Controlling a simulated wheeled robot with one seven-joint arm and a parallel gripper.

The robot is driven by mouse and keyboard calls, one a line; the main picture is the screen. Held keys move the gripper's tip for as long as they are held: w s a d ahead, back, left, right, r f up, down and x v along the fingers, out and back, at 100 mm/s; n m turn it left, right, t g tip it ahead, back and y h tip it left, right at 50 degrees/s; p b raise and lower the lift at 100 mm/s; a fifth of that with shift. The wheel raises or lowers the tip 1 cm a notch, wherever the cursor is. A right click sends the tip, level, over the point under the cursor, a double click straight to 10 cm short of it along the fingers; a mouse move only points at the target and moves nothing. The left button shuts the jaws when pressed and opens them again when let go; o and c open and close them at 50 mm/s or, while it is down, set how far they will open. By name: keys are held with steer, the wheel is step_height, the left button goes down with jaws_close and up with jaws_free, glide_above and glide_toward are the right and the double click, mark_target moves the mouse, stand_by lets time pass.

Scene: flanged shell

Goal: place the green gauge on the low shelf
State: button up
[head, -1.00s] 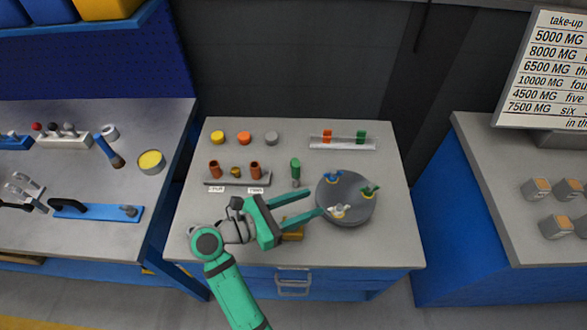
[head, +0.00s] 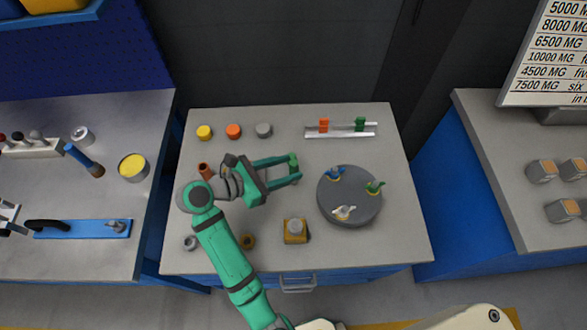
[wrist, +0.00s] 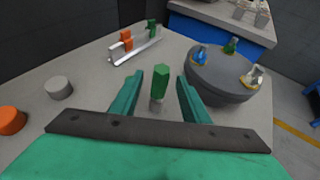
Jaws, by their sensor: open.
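The green gauge (head: 293,161), a green six-sided handle on a grey lower part, stands upright on the grey bench; it also shows in the wrist view (wrist: 160,84). My gripper (head: 296,169) is open, with its two green fingers on either side of the gauge. In the wrist view the gauge stands between my fingers (wrist: 159,82) with a gap on each side. A low pale rail-like shelf (head: 350,134) at the bench's back right bears an orange piece (head: 323,125) and a green piece (head: 360,123). I cannot tell for sure that it is the low shelf.
A round grey turntable (head: 350,209) with blue, green and white-topped pieces is right of my gripper. Yellow (head: 204,132), orange (head: 233,131) and grey (head: 264,130) discs lie at the back left. A yellow block (head: 296,231) is at the front.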

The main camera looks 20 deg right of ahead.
steer(key=shift+x, duration=3.35)
steer(key=shift+f, duration=0.1)
jaws_close()
